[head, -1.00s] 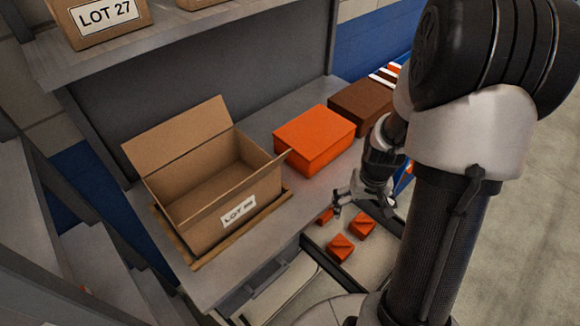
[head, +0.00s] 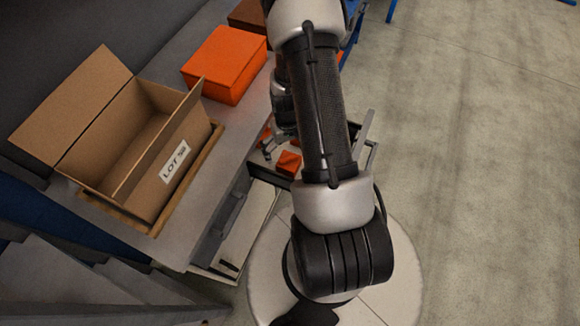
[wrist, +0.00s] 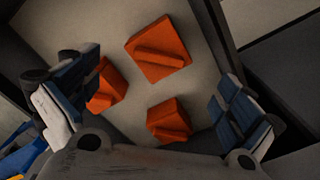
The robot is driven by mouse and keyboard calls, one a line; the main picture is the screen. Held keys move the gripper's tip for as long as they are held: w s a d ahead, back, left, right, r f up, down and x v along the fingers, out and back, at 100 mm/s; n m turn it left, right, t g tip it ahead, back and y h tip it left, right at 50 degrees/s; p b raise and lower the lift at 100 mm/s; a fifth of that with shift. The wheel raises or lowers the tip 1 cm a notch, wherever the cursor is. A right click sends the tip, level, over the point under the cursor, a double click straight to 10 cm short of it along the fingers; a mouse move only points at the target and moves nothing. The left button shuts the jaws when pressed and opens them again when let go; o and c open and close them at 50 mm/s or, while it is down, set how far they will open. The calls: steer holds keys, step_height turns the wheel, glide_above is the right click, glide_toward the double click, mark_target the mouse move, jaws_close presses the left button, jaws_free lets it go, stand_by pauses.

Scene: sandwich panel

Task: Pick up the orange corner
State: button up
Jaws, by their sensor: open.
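Three orange corners lie on the pale floor of an open drawer. In the wrist view, one corner (wrist: 158,48) lies at the top, one (wrist: 108,84) beside the left finger and partly hidden by it, and one (wrist: 168,120) low between the fingers. My gripper (wrist: 158,100) is open and empty, its blue-padded fingers spread over the drawer. In the head view, one corner (head: 289,162) shows below my gripper (head: 274,146); my arm hides much of the drawer.
The drawer wall (wrist: 217,30) runs along the right of the corners. On the bench stand an open cardboard box (head: 148,165) on a wooden tray, an orange box (head: 226,64) and a brown box (head: 248,16). Floor on the right is clear.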

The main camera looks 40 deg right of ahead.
mark_target(289, 159)
steer(key=shift+s+f+b, duration=0.15)
steer(key=shift+f+b, duration=0.95)
steer(key=shift+f, duration=1.65)
steer(key=shift+c, duration=0.2)
steer(key=c, duration=1.2)
steer(key=shift+o, duration=0.2)
steer(key=shift+r, duration=0.15)
